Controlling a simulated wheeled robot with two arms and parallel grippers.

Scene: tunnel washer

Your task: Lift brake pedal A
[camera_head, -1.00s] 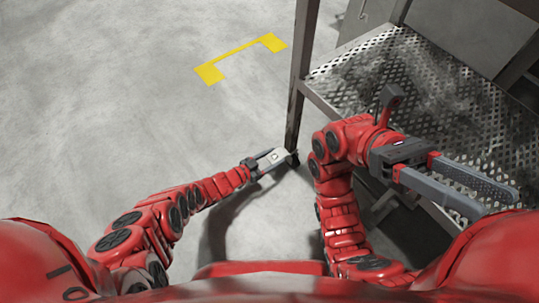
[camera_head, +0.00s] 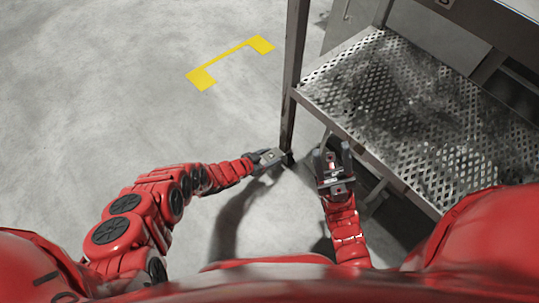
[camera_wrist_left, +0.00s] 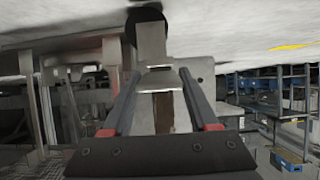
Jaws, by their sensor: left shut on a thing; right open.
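Brake pedal A appears to be the small grey metal plate (camera_head: 272,155) at the foot of the cart's dark corner post. In the left wrist view, a grey metal piece (camera_wrist_left: 156,78) lies between my left fingers, below a dark round caster wheel (camera_wrist_left: 146,17). My left gripper (camera_head: 270,157) is shut on this piece, low near the floor; it also shows in the left wrist view (camera_wrist_left: 158,95). The pedal's exact tilt cannot be told. My right gripper (camera_head: 332,155) is open and empty, beside the shelf's front edge.
A perforated metal shelf (camera_head: 400,110) of the cart fills the right side. Its dark corner post (camera_head: 292,80) rises between the open floor and the shelf. A yellow floor marking (camera_head: 232,62) lies on the clear concrete at left.

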